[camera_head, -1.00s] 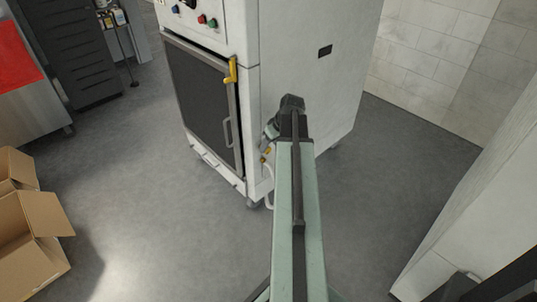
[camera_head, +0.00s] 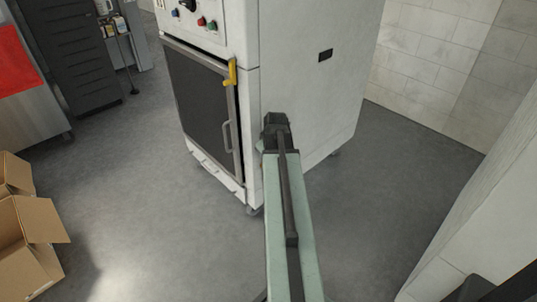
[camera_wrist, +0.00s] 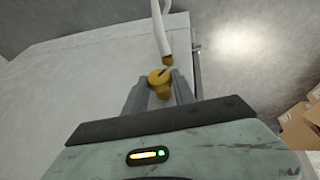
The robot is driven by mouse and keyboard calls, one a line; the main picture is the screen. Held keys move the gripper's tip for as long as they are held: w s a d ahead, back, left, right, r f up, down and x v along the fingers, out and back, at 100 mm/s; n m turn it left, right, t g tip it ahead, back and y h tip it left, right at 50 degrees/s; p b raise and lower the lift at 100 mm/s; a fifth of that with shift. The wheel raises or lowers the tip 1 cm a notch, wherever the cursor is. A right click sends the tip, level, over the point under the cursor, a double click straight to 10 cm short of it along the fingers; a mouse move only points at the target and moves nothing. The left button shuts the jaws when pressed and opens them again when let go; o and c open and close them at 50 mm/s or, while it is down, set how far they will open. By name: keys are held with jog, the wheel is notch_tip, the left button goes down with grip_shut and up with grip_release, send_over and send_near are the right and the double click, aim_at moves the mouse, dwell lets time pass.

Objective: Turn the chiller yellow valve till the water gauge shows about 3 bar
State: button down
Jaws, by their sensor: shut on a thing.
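The yellow valve (camera_wrist: 160,80) sits between the fingers of my gripper (camera_wrist: 160,88) in the wrist view, and the gripper is shut on it. A white hose (camera_wrist: 161,33) with a yellow end fitting lies just beyond the valve. In the head view, my gripper (camera_head: 275,124) is against the lower right side of the white machine (camera_head: 300,70), and my arm hides the valve and hose. No water gauge can be made out in either view.
An open cardboard box (camera_head: 30,245) is on the floor at the left. A white wall or panel (camera_head: 470,205) stands at the right. The floor between is clear.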

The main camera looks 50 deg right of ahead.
jog(key=shift+a+h, duration=0.15)
jog(key=shift+h, duration=0.55)
jog(key=c, duration=1)
grip_release()
jog(key=shift+c, duration=0.2)
jog(key=p+v, duration=0.6)
jog(key=v, duration=0.1)
jog(key=shift+s+r, duration=0.15)
jog(key=shift+r, duration=0.15)
jog(key=shift+a, duration=0.2)
